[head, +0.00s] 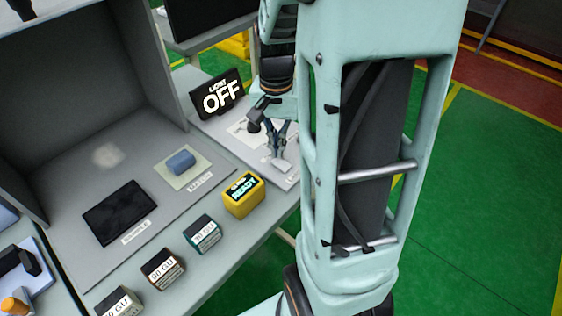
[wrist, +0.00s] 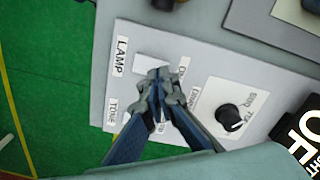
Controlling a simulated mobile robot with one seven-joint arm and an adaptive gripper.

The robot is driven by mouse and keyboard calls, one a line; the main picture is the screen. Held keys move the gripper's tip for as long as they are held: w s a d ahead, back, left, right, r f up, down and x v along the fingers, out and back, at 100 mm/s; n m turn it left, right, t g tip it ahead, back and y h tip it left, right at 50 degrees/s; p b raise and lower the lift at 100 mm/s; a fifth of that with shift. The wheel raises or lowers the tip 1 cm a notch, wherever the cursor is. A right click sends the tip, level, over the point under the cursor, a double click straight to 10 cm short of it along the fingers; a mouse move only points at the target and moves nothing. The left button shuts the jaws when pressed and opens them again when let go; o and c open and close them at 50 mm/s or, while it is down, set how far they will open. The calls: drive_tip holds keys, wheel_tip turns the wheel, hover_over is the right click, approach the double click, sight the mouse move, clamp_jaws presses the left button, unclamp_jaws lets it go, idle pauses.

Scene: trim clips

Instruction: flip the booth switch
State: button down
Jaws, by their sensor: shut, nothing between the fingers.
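The switch panel (wrist: 205,62) is a pale plate, and a white rocker switch (wrist: 147,65) sits on it beside a "LAMP" label (wrist: 121,56). My gripper (wrist: 160,76) is shut and empty, its fingertips overlapping the switch's lower right edge in the wrist view. I cannot tell whether they touch it. In the head view my gripper (head: 278,150) points down over the panel's near end. The sign (head: 221,96) reads "LIGHT OFF". A black knob (wrist: 231,117) is on the same panel. The fingers partly hide the labels near the switch.
The grey booth (head: 90,70) is at left, with a dark pad (head: 118,212) and a blue block (head: 181,162) on a "MATCH" square. A yellow box (head: 243,195) reading "READY" stands on the bench, near several labelled cubes. Green floor lies beyond the panel's edge.

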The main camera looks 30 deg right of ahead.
sight(277, 160)
drive_tip(key=shift+f+b, duration=0.8)
drive_tip(key=shift+f, duration=0.35)
idle(0.4)
drive_tip(key=shift+r, duration=0.15)
wheel_tip(277, 160, up, 7)
drive_tip(key=p, duration=0.6)
idle(0.5)
